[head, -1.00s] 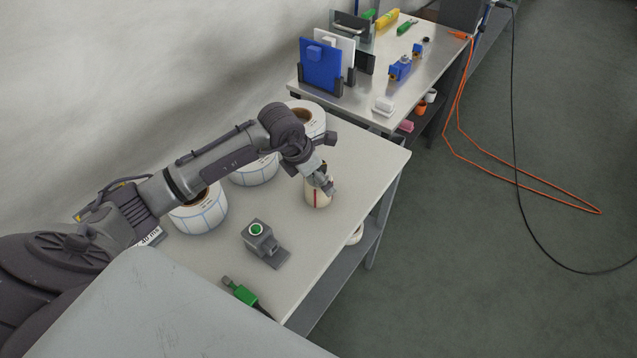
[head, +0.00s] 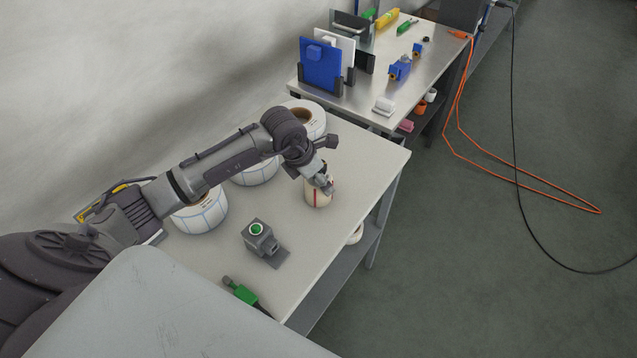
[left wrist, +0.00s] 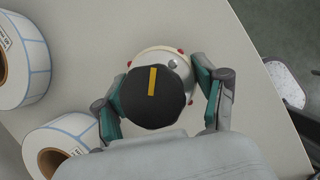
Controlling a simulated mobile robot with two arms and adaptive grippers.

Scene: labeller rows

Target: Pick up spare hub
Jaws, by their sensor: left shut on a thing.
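The spare hub (head: 317,196) is a cream cylinder with red stripes, standing upright near the right edge of the near table. In the left wrist view its dark round top (left wrist: 150,112) with a yellow bar shows above a pale body with red spots. My left gripper (head: 325,184) is at the top of the hub, and in the wrist view its fingers (left wrist: 163,108) lie on either side of it, shut on it. The contact points are partly hidden. My right gripper is not in view.
White label rolls (head: 200,212) stand along the back of the table, partly behind my arm. A grey block with a green button (head: 262,240) and a green-handled tool (head: 243,293) lie nearer. A second table (head: 440,55) holds blue parts and upright panels.

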